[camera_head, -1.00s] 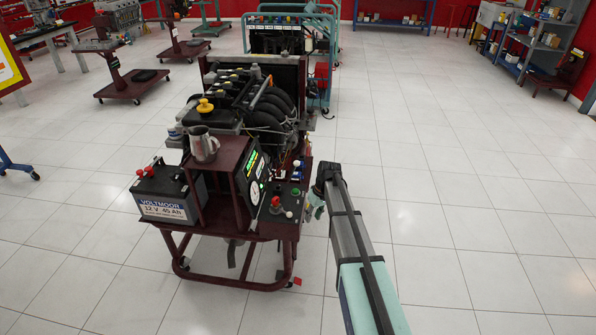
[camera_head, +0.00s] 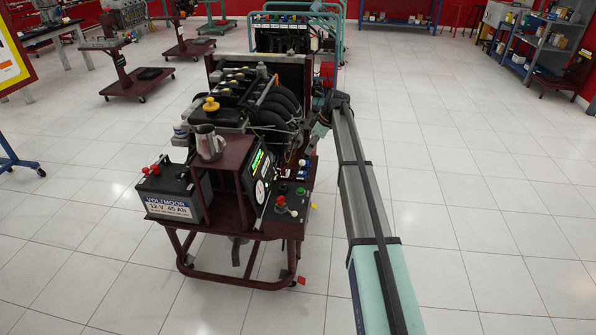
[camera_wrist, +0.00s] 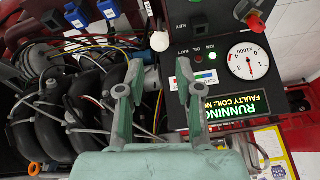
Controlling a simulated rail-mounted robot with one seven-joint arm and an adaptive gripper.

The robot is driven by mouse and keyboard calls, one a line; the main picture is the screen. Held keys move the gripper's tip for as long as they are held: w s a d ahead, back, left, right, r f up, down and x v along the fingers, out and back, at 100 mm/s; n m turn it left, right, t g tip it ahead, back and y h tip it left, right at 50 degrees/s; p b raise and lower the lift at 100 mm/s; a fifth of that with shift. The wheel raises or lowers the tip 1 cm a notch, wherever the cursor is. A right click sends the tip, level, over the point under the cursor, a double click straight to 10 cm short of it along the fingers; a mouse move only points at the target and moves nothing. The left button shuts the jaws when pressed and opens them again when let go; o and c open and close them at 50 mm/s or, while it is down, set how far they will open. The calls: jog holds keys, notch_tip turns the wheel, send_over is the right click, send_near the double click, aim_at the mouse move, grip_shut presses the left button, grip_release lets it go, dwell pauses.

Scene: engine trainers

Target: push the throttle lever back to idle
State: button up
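A white ball knob (camera_wrist: 160,41), which looks like the throttle lever's end, stands beside the instrument panel (camera_wrist: 205,95) in the wrist view. Its stem and travel are hard to make out. My gripper (camera_wrist: 153,78) is open, with one finger on each side of the picture's middle. The knob appears beyond the fingertips, in line with the gap; no contact is visible. In the head view my gripper (camera_head: 318,134) is at the engine's right side, small and partly hidden by my arm.
The engine stand carries a battery (camera_head: 172,192), a metal jug (camera_head: 208,143) and a control box with a red knob (camera_head: 281,200). Hoses and wires (camera_wrist: 85,100) crowd beside the gripper. The panel reads RUNNING, with a round gauge (camera_wrist: 248,61). Floor to the right is clear.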

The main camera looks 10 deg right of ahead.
jog(key=p+x, duration=0.1)
jog(key=x, duration=1.2)
jog(key=shift+w+a+f+p, duration=0.1)
jog(key=shift+w+f+p, duration=0.05)
jog(key=shift+f+p, duration=0.2)
grip_shut()
